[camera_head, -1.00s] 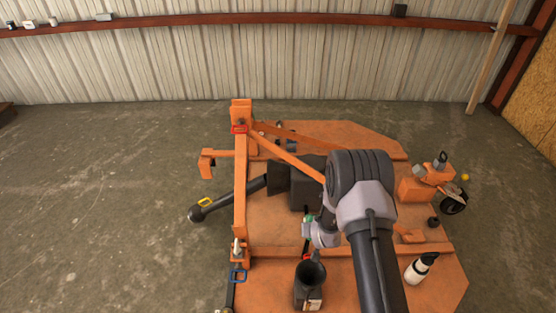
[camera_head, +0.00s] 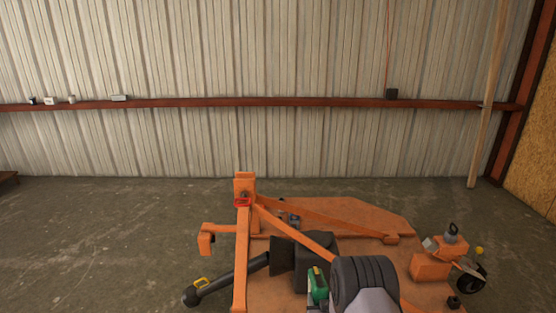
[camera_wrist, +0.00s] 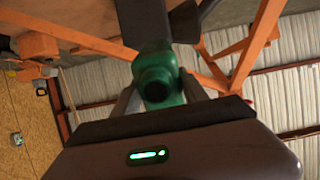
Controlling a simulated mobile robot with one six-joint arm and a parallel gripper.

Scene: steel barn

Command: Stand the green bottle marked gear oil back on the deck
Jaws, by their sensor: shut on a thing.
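The green bottle (camera_head: 317,286) shows at the bottom of the head view, beside my dark arm link, with a small yellow patch near its top. In the wrist view the green bottle (camera_wrist: 172,60) has its round dark end facing the camera. My gripper (camera_wrist: 160,93) is shut on it, one finger on each side. The bottle's marking cannot be read. The orange deck (camera_head: 345,208) lies around and behind the bottle in the head view. My arm hides part of the deck, and its near part is out of frame.
An orange frame post (camera_head: 241,270) and slanted bars stand on the deck. A dark gearbox block (camera_head: 310,250) is close behind the bottle, with a black shaft (camera_head: 225,285) to its left. A wheel assembly (camera_head: 432,265) is at right. Concrete floor (camera_head: 110,235) is open at left.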

